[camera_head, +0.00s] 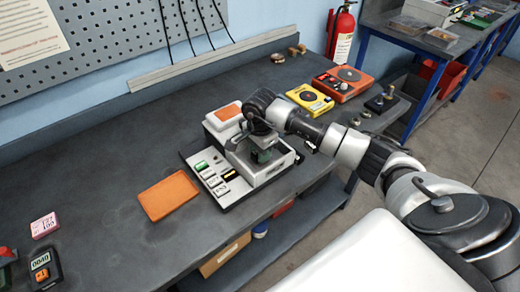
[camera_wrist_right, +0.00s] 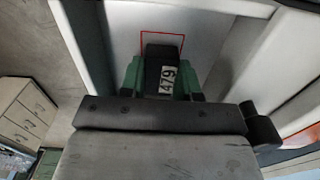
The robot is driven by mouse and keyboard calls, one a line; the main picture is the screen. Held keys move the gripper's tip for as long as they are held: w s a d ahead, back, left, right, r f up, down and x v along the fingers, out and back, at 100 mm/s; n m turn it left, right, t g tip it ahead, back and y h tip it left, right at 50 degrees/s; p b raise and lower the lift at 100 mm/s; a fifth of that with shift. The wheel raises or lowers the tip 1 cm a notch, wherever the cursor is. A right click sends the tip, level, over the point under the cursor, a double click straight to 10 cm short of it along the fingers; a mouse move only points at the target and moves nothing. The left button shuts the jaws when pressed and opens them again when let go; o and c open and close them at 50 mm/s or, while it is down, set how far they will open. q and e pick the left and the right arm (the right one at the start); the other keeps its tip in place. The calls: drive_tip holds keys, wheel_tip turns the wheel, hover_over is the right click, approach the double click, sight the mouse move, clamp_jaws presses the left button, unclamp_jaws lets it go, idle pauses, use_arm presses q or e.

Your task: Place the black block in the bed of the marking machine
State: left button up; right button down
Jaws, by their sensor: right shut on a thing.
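The marking machine (camera_head: 274,171) is a white and grey unit on the bench, with a panel of labelled buttons on its left side. My right gripper (camera_head: 262,157) is over the machine, pointing down at its bed. In the right wrist view the gripper (camera_wrist_right: 160,83) is shut on the black block (camera_wrist_right: 160,58), which carries a white label reading 479. Green fingers hold it on both sides. A red outline (camera_wrist_right: 163,33) on the pale bed lies just beyond the block's end. I cannot tell whether the block touches the bed. My left gripper is not in view.
An orange tray (camera_head: 168,195) lies left of the machine. A yellow device (camera_head: 310,99) and an orange device (camera_head: 343,82) stand behind it to the right. A pink card (camera_head: 44,225) and a black meter (camera_head: 45,268) are at the far left.

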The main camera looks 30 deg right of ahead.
drive_tip(key=shift+f, duration=0.3)
drive_tip(key=shift+f, duration=0.1)
drive_tip(key=shift+f+b, duration=0.15)
drive_tip(key=shift+b, duration=0.15)
drive_tip(key=c, duration=0.8)
unclamp_jaws()
